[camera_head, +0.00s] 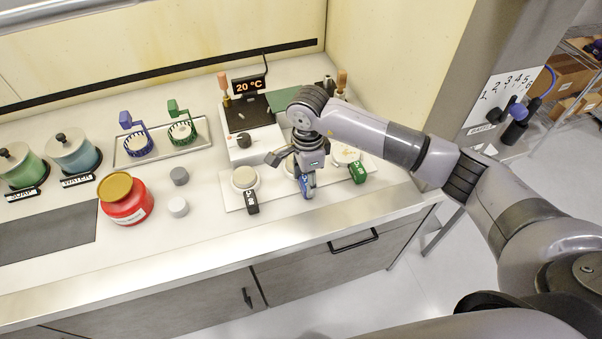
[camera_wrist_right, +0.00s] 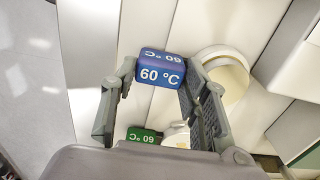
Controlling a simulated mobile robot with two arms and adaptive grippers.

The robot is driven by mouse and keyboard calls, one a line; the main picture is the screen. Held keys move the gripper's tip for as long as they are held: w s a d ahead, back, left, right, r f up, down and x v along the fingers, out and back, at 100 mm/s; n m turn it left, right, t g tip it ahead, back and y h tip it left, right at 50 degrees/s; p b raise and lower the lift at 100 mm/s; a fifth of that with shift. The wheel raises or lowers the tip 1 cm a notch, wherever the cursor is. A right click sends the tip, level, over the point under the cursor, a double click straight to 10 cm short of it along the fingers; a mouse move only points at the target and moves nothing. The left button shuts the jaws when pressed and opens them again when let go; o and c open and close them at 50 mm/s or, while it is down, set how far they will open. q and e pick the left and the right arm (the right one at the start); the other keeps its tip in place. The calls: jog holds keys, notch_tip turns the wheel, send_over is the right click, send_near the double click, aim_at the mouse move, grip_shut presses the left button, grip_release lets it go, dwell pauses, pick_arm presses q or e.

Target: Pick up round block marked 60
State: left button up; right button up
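The round block marked 60 has a blue handle (camera_wrist_right: 161,68) reading "60 °C" and a pale round disc (camera_wrist_right: 224,78) beside it in the right wrist view. In the head view its blue handle (camera_head: 307,185) is the middle one of three on the white tray, partly hidden by my gripper. My right gripper (camera_head: 291,160) is above it. In the wrist view the gripper's fingers (camera_wrist_right: 158,85) are apart, one on each side of the blue handle; I see no clear grip. My left gripper is not in view.
A round block with a black handle (camera_head: 252,201) sits left, and one with a green handle (camera_head: 357,172) sits right. The heater box (camera_head: 254,141) with a 20 °C display (camera_head: 249,84) stands behind.

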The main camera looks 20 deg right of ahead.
jog(key=shift+c, duration=1.3)
jog(key=shift+r, duration=0.1)
jog(key=c, duration=0.6)
